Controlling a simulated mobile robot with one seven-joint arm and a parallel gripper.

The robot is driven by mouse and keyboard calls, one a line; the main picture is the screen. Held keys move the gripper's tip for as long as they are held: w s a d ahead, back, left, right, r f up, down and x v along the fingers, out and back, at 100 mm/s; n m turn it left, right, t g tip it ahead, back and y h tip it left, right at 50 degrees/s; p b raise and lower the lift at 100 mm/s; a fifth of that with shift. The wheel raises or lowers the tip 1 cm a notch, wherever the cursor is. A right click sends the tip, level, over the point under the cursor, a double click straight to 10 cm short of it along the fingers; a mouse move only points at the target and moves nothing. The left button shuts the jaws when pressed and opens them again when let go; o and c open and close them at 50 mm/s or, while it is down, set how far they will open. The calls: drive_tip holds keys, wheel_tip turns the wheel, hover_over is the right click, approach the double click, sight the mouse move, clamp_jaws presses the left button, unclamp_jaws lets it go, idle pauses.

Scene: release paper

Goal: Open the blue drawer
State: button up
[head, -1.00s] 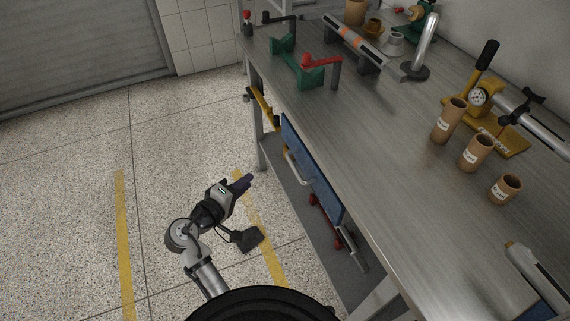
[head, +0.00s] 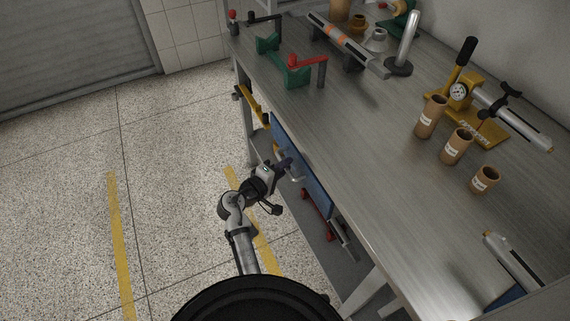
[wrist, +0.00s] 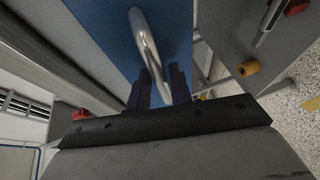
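The blue drawer (head: 308,174) has a flat blue front under the edge of the workbench and looks closed. Its silver bar handle (wrist: 146,42) shows large in the wrist view against the blue front (wrist: 182,22). My gripper (head: 284,163) is at the drawer front, by the handle, in the head view. In the wrist view my gripper's two dark fingers (wrist: 162,88) stand apart, pointing at the drawer. The lower end of the handle appears in the gap between them. I cannot tell whether either finger touches it.
The grey workbench top (head: 330,130) overhangs the drawer. A yellow tool (head: 252,104) hangs left of the drawer and a red-ended tool (head: 318,212) sits below it. Several brown cups (head: 456,146) stand on the bench. The floor to the left (head: 170,190) is clear.

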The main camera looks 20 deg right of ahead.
drive_tip(key=shift+w+d+f, duration=0.1)
drive_tip(key=shift+w+d, duration=0.1)
drive_tip(key=shift+d, duration=0.05)
clamp_jaws()
drive_tip(key=shift+a, duration=0.15)
